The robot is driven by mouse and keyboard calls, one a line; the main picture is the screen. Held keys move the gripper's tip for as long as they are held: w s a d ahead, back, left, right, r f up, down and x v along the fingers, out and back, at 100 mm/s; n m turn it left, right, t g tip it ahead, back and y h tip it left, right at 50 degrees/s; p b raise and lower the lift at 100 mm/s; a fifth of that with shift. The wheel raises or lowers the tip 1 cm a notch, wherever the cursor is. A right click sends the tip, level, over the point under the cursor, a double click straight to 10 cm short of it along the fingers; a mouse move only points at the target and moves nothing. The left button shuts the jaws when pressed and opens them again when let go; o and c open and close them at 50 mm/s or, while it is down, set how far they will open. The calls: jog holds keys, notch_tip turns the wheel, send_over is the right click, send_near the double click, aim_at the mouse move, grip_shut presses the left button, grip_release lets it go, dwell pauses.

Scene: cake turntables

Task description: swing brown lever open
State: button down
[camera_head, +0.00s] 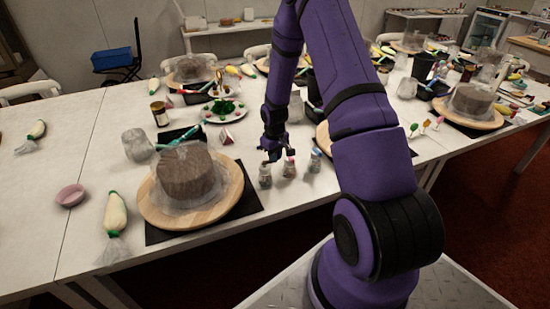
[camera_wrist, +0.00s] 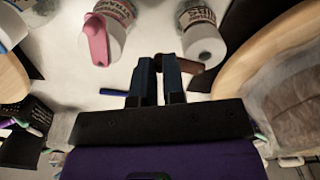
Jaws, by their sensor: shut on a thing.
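Three small jars stand in a row near the table's front edge in the head view: a left one (camera_head: 265,177), a middle one with a pink lever (camera_head: 290,158) and a right one with a blue top (camera_head: 315,154). My gripper (camera_head: 270,154) is over the left jar. In the wrist view my gripper (camera_wrist: 162,62) is shut on the brown lever (camera_wrist: 189,66), which sticks out from the fingers beside the white lid of a labelled jar (camera_wrist: 204,44). The pink lever (camera_wrist: 97,40) lies across the neighbouring jar. The fingers hide part of the brown lever.
A wooden turntable (camera_head: 228,190) with a wrapped brown cake (camera_head: 186,172) stands left of the jars on a black mat (camera_head: 248,203). A plate with green pieces (camera_head: 212,112) and a clear glass (camera_head: 137,145) are farther back. The table in front of the jars is bare.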

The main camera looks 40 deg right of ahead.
jog(key=shift+w+d+n, duration=0.15)
jog(key=shift+w+n, duration=0.25)
jog(key=shift+n, duration=0.7)
jog(key=c, duration=1.2)
grip_release()
jog(key=shift+r, duration=0.1)
notch_tip(320, 180, up, 11)
jog(key=shift+f, duration=0.2)
jog(key=shift+r, duration=0.1)
